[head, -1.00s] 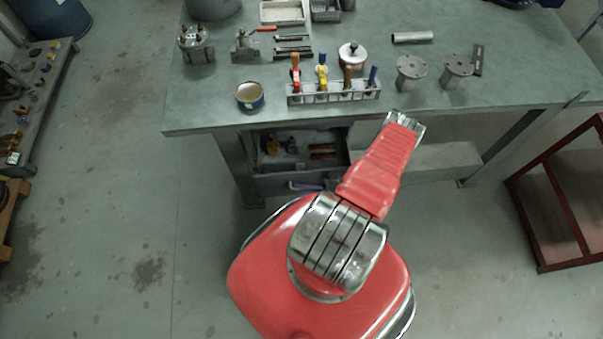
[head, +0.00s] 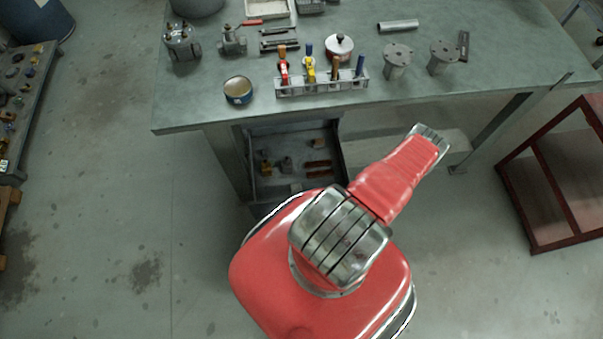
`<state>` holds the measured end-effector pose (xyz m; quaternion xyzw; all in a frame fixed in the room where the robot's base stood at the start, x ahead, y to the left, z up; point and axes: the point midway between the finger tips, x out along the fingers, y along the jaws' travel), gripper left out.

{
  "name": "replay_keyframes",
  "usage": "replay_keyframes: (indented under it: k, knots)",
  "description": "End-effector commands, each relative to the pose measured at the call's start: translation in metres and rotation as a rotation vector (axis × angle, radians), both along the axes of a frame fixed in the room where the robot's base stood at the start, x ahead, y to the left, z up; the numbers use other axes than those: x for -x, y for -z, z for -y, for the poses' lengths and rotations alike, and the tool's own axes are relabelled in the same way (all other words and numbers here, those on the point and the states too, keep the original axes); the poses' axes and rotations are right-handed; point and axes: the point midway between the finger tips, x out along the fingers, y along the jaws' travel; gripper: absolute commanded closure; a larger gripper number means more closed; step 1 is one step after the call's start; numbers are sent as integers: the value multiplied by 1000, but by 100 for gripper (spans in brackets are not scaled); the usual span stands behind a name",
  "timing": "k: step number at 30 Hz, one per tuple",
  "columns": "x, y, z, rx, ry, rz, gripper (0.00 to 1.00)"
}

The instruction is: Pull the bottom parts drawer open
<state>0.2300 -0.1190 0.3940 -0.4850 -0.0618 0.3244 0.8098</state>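A dark parts drawer (head: 300,182) stands well out from under the left part of the workbench in the head view. Several small parts lie in it, some of them red. Its front and handle are hidden behind my red body, so I cannot see what touches the handle. No other drawer is clearly visible, and I cannot tell its level in the stack. My red arm reaches up and right, ending in a metallic joint near the bench's front edge. My gripper is not in view.
A red frame (head: 560,180) stands at the right, a low shelf (head: 30,90) at the far left. Floor (head: 150,200) left of me is clear.

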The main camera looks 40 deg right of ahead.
Motion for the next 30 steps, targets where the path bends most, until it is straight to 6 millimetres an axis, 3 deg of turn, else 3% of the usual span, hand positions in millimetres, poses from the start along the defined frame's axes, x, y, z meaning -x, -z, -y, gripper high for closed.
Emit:
replay_keyframes:
  k: [9, 10, 13, 30]
  knots:
    - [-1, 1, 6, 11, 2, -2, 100]
    - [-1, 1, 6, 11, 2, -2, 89]
    - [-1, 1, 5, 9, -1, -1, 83]
    - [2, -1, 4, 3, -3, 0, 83]
